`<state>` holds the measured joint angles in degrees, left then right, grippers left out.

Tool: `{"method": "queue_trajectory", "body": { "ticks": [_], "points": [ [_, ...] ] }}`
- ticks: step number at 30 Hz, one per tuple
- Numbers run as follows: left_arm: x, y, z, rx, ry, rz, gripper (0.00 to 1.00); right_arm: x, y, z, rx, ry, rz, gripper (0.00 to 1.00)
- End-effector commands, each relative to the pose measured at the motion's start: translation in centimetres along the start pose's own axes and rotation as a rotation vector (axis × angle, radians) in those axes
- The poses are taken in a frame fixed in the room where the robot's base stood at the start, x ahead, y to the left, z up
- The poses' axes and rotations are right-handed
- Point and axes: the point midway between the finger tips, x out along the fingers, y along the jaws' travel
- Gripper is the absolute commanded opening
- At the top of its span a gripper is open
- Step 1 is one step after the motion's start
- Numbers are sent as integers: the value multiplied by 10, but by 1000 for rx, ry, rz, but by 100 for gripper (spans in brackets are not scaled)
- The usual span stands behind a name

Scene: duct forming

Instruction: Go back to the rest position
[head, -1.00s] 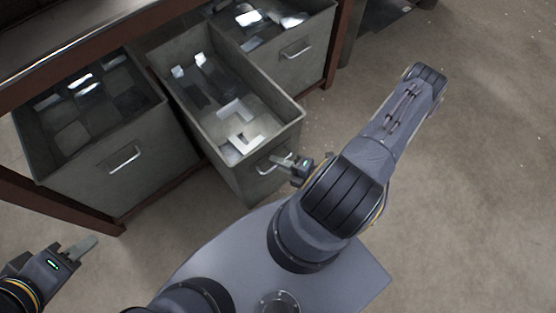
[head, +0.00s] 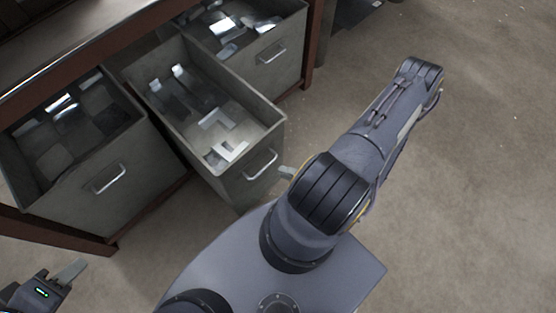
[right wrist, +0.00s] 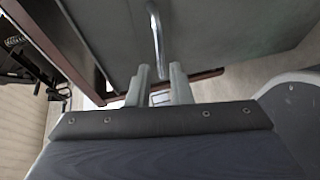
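The middle drawer (head: 232,166) is pulled out from under the bench. Its silver handle (head: 262,163) is on the front face and also shows in the right wrist view (right wrist: 156,42). My right gripper (right wrist: 160,84) is open and empty, its two fingers apart, with the handle ahead of them and no contact visible. In the head view only a fingertip of it (head: 287,172) shows beside my arm, near the drawer front. My left gripper (head: 72,272) is at the lower left, clear of the drawers; its fingers overlap, so its opening is unclear.
A left drawer (head: 135,185) and a far drawer (head: 285,60) sit in the bench's brown frame (head: 316,45), both holding flat metal parts. The middle drawer holds several light brackets (head: 228,150). The concrete floor (head: 480,170) at the right is free.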

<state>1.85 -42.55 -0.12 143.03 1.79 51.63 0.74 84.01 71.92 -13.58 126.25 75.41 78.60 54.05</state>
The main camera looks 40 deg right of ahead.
Motion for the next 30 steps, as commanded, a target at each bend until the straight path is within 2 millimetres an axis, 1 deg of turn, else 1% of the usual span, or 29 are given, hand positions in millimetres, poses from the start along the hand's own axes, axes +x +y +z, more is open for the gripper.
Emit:
{"method": "queue_trajectory", "body": {
  "ticks": [3,17,20,23,26,27,29,30],
  "points": [
    [0,0,0,0,0,0,36,-4,0,0,1,-1,-1,19],
    [0,0,0,0,0,0,36,-3,0,0,0,0,0,19],
    [0,0,0,0,0,0,36,-2,3,1,-20,12,2,19],
    [0,0,0,0,0,0,36,2,19,6,-127,79,16,19],
    [0,0,0,0,0,0,36,11,52,10,-353,221,50,19],
    [0,0,0,0,0,0,36,15,68,10,-469,294,70,19],
    [0,0,0,0,0,0,36,21,93,6,-657,411,110,19],
    [0,0,0,0,0,0,36,24,109,2,-787,490,140,19]
  ]
}}
